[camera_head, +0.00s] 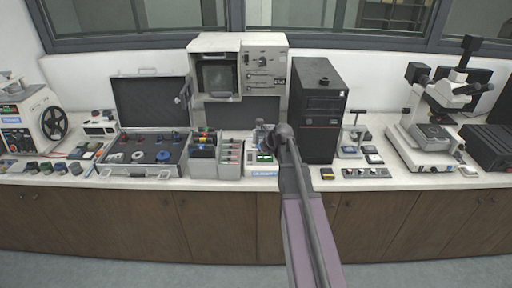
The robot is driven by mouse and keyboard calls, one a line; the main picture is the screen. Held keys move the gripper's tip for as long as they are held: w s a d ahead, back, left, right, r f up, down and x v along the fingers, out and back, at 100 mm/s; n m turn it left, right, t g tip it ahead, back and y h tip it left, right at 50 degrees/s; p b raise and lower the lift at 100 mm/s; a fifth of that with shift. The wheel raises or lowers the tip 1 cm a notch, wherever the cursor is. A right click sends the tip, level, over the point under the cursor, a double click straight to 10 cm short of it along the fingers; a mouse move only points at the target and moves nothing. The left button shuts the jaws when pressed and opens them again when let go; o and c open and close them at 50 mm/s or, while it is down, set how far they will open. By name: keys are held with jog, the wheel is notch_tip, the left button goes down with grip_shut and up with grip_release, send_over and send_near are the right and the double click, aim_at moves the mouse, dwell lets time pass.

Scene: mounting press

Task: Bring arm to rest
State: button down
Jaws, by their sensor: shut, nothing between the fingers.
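My arm (304,230) reaches up from the bottom edge, right of the middle, over the bench front. It ends in view at a dark rounded joint (284,132) in front of the bench equipment. I cannot make out my gripper's fingers; they seem hidden behind the arm or among the things there. A small grey device with a green display (264,157) stands just left of the arm and is partly covered by it. I see nothing hanging from the arm.
The white bench (420,183) is crowded. An open case (150,110) and a beige monitor unit (240,65) stand left of the arm. A black tower (318,110) stands close to its right, a microscope (440,105) further right. The floor in front is clear.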

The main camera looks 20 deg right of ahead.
jog(key=shift+a, duration=0.1)
jog(key=s+a+f+n+g, duration=0.1)
jog(key=s+a+n+g, duration=0.1)
jog(key=s+a+n, duration=0.4)
jog(key=s+a+f+n+g+h, duration=0.1)
jog(key=s+a+f+n+g, duration=0.1)
jog(key=s+a+n, duration=0.4)
jog(key=s+a+f+n+g+h, duration=0.1)
jog(key=s+a+n+g, duration=0.2)
jog(key=s+n, duration=0.9)
jog(key=shift+a+f+n, duration=0.25)
jog(key=shift+a+n, duration=1.45)
jog(key=shift+n, duration=2.6)
jog(key=shift+d, duration=0.1)
